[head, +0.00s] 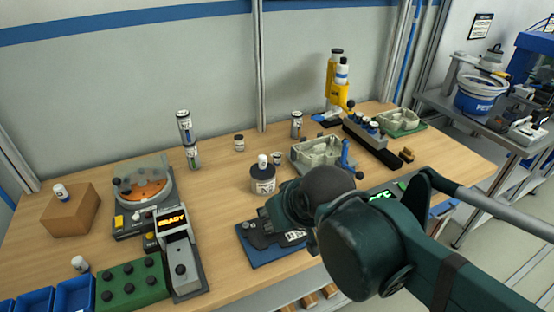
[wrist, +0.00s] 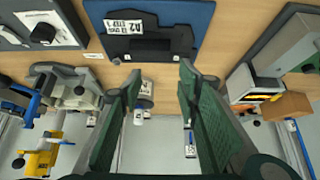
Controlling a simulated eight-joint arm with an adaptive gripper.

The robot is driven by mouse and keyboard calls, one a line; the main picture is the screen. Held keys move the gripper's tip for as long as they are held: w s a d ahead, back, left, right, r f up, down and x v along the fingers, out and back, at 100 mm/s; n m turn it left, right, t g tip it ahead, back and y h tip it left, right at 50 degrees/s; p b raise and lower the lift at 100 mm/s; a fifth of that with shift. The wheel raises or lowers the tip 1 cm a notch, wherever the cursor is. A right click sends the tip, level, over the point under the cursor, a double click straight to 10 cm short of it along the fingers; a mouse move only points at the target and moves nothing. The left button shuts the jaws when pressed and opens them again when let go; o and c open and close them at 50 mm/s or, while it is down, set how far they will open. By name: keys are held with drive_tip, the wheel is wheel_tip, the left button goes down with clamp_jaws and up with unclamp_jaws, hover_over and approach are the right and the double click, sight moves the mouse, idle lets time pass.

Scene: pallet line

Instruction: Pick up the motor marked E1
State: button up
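No E1 mark is legible in either view, so I cannot tell which part is the motor. Candidate silver cylinders with labels are a stacked pair at the back left, upper (head: 185,127) and lower (head: 193,156), and one standing at the back centre (head: 296,125). In the wrist view my gripper (wrist: 160,72) has its two green fingers spread with nothing held between them. Beyond them are a grey cylinder with a label (wrist: 147,90) and a smaller labelled cylinder (wrist: 191,150), marks unclear. In the head view my arm hides the fingers.
A blue mat (head: 271,255) bears a dark fixture labelled A2 (wrist: 148,45). A round dark pot (head: 263,185) stands behind it. A brown box (head: 70,210), orange-disc feeder (head: 145,185), READY unit (head: 180,255) and green block (head: 132,283) fill the left. Grey housing (head: 318,153) stands right.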

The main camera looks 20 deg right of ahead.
drive_tip(key=shift+r, duration=0.1)
idle(0.3)
drive_tip(key=w+d+r+m+g+p, duration=0.25)
drive_tip(key=w+r+m+p, duration=0.3)
drive_tip(key=w, duration=0.35)
drive_tip(key=m+g+p, duration=0.5)
drive_tip(key=m+p, duration=0.9)
drive_tip(key=m, duration=0.1)
hover_over(277, 154)
drive_tip(key=shift+n+t, duration=0.25)
drive_tip(key=f, duration=0.7)
drive_tip(key=shift+s+a, duration=0.3)
drive_tip(key=shift+w+d+f+m, duration=0.3)
drive_tip(key=shift+f+m, duration=0.1)
drive_tip(key=shift+f, duration=0.25)
